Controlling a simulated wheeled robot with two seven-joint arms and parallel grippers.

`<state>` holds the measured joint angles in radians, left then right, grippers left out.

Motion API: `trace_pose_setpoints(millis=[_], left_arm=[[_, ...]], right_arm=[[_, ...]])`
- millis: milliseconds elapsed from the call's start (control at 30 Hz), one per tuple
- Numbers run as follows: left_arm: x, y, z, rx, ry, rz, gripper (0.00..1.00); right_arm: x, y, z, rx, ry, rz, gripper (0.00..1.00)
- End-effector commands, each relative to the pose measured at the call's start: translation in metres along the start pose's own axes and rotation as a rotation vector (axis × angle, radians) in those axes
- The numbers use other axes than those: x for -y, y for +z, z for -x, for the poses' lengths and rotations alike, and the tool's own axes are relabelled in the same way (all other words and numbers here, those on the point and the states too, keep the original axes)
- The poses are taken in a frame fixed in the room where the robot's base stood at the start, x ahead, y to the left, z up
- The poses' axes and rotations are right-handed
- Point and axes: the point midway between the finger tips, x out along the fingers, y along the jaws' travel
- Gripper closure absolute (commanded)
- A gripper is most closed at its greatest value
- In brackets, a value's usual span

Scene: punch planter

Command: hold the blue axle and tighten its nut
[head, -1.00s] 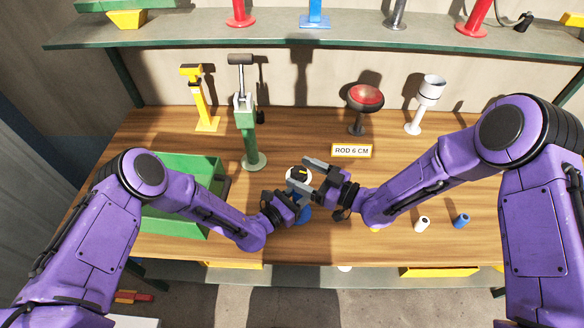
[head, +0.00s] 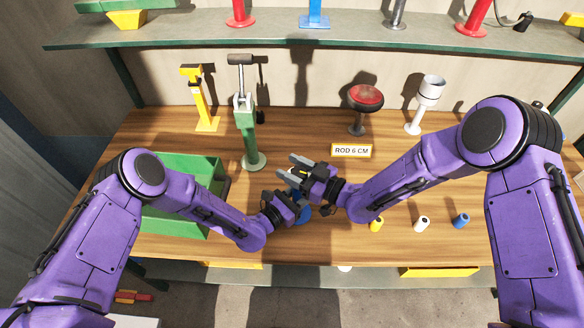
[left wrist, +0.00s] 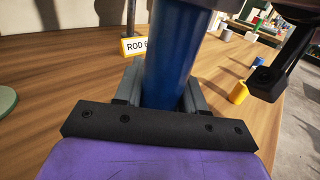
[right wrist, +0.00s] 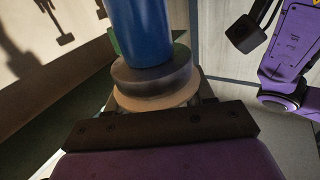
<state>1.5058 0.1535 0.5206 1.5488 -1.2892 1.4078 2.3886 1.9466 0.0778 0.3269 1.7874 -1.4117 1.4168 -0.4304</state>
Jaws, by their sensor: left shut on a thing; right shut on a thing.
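The blue axle (left wrist: 180,55) stands upright on the bench, and its blue foot (head: 305,215) shows in the head view. My left gripper (head: 297,200) is shut around its shaft from the left. In the right wrist view the blue shaft (right wrist: 142,30) meets a dark round collar (right wrist: 150,78) and a pale round piece, which I take for the nut (right wrist: 155,98). My right gripper (head: 297,168) is shut on that pale piece at the axle's top. In the head view my right fingers hide most of the top, so the nut's seating cannot be judged.
A green tray (head: 185,222) lies at the left, near a green post with a hammer-like top (head: 247,125). A red-topped stand (head: 365,97), a white stand (head: 428,92) and a "ROD 6 CM" sign (head: 351,151) stand behind. Small yellow (head: 376,225), white (head: 422,223) and blue (head: 461,221) cylinders stand right.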

Motion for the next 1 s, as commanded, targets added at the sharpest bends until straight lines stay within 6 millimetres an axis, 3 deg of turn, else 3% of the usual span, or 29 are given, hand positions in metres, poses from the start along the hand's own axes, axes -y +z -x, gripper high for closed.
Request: trace_pose_setpoints(millis=[600, 1000], left_arm=[[0.0, 0.001, 0.0, 0.002, 0.0, 0.002, 1.0], [0.0, 0.001, 0.0, 0.002, 0.0, 0.002, 1.0]], right_arm=[[-0.008, -0.001, 0.001, -0.001, 0.396, 0.0, 0.78], [-0.012, -0.001, 0.003, -0.001, 0.54, 0.001, 0.78]])
